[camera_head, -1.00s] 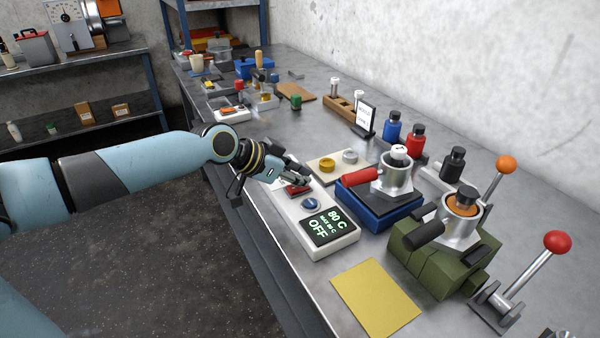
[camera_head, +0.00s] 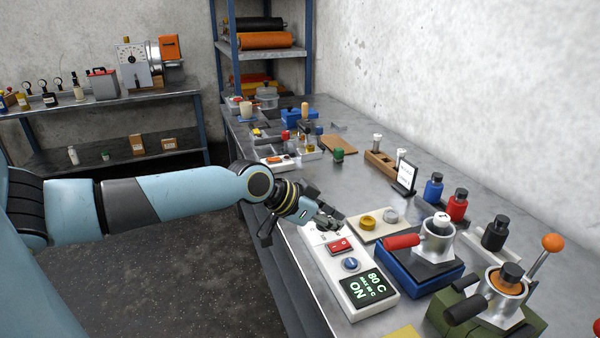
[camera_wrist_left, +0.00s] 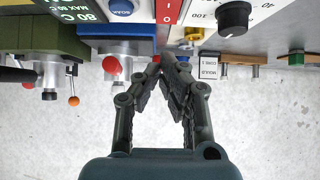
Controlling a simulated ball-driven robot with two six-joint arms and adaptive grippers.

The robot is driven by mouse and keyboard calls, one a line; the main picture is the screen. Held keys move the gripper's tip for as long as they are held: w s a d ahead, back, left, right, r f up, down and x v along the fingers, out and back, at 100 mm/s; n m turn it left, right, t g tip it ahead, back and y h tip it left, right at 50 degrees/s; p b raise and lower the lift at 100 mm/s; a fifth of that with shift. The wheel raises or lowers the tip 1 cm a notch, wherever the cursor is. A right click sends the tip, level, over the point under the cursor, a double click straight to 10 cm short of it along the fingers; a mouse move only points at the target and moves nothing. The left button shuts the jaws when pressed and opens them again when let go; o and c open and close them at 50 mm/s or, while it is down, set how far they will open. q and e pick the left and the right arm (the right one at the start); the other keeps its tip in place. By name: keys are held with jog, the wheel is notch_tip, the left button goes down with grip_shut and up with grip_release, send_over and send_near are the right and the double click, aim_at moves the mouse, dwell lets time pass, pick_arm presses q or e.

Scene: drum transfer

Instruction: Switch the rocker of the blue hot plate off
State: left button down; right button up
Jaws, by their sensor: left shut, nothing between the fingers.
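The blue hot plate (camera_head: 395,275) stands on the bench with a metal pot (camera_head: 437,243) on it. My left gripper (camera_head: 335,222) is shut and empty just beyond the rocker's far end. In the wrist view its closed fingertips (camera_wrist_left: 170,62) point toward the red rocker (camera_wrist_left: 169,12), marked I and O. I cannot tell whether they touch it. My right gripper is out of view.
The pot's red handle (camera_head: 402,241) reaches toward the control box.

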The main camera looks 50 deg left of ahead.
pick_arm(q)
jog(key=p+v, duration=0.1)
jog(key=v, duration=0.8)
jog(key=shift+s+f+p, duration=0.3)
jog(key=shift+f+p, duration=0.05)
jog(key=shift+f, duration=0.1)
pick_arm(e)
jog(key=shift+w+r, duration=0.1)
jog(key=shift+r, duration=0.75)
